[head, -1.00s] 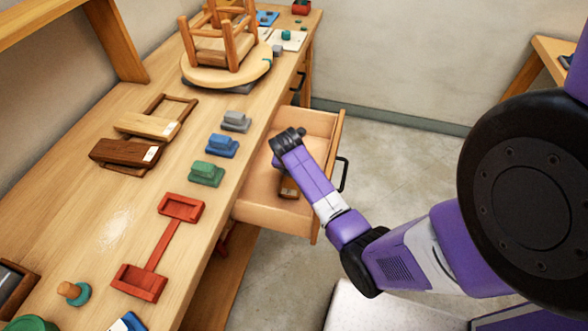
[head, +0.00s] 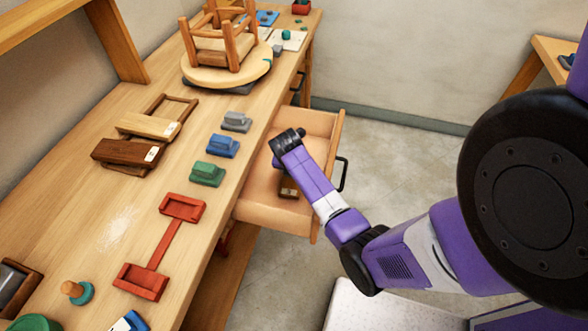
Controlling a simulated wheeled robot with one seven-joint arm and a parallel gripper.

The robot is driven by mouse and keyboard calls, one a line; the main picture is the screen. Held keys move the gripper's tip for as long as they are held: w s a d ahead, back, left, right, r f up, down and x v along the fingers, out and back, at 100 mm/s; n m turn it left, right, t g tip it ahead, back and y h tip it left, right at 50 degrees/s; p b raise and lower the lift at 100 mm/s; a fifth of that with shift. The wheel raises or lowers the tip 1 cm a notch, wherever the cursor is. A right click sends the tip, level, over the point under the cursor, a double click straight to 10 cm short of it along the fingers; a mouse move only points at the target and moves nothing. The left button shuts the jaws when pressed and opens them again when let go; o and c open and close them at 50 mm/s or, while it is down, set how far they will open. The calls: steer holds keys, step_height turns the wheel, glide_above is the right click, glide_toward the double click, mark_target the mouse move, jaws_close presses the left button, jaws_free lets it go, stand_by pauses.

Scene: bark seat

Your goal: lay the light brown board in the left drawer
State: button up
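The light brown board (head: 147,126), with a white label on its right end, lies on the workbench at the left, partly over a wooden frame. A dark brown board (head: 128,151) lies just in front of it. A drawer (head: 270,204) is pulled out from the bench front. My arm reaches over this drawer, and its black end (head: 287,141) is above the drawer's inside, well to the right of the light brown board. The gripper's fingers are hidden behind the arm. A small brown and dark thing (head: 289,187) shows low in the drawer beside my arm; I cannot tell what it is.
Grey (head: 236,122), blue (head: 222,146) and green (head: 207,173) blocks stand along the bench edge. A red two-tray piece (head: 163,245) lies nearer. An upturned stool (head: 226,65) stands at the back. The drawer's black handle (head: 343,174) sticks out over the floor.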

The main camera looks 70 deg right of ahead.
steer(key=shift+f, duration=0.3)
stand_by(0.5)
steer(key=o, duration=1.9)
steer(key=shift+r, duration=0.1)
step_height(320, 180, up, 7)
steer(key=p, duration=0.8)
steer(key=shift+f, duration=0.2)
